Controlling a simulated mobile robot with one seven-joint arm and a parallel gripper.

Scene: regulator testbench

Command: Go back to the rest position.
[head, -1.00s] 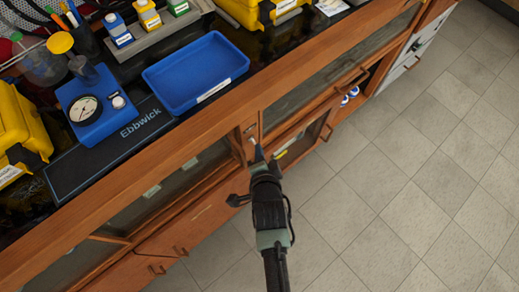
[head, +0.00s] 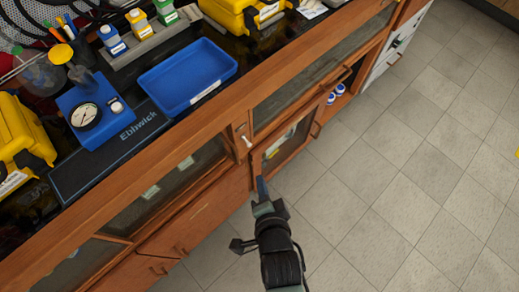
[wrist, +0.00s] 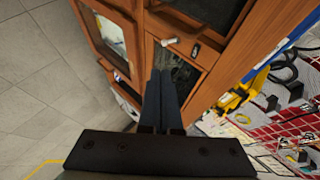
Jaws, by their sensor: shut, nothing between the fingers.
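My gripper (head: 262,188) is in the lower middle of the head view, in front of the wooden cabinet (head: 200,215) and over the floor side. In the wrist view my gripper (wrist: 160,78) points at the cabinet front, its two dark fingers together with nothing between them. The fingers look apart from the cabinet, but the exact gap cannot be told.
On the bench top are a blue tray (head: 187,77), a blue gauge unit (head: 84,108), a dark Ebbwick mat (head: 75,175) and yellow cases (head: 20,140). A small white handle (head: 247,142) is on the cabinet front. The tiled floor (head: 400,200) at right is clear.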

